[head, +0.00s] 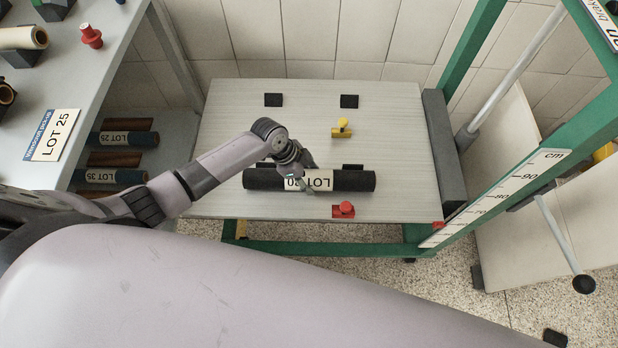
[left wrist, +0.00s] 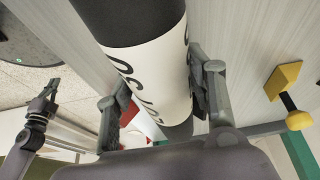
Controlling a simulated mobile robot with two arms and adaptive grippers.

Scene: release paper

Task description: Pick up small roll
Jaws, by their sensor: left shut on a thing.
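In the left wrist view, the roll's label (left wrist: 158,75) runs between the two fingers of my left gripper (left wrist: 165,97). Whether the roll touches the supports beneath it is hidden. What looks like my right gripper (left wrist: 45,105) shows at the left of the left wrist view; its jaw state is unclear.
Two black blocks (head: 273,100) (head: 349,101) sit at the back of the table. A green frame with a ruler (head: 495,198) stands right. A grey shelf (head: 105,60) holds more rolls left.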

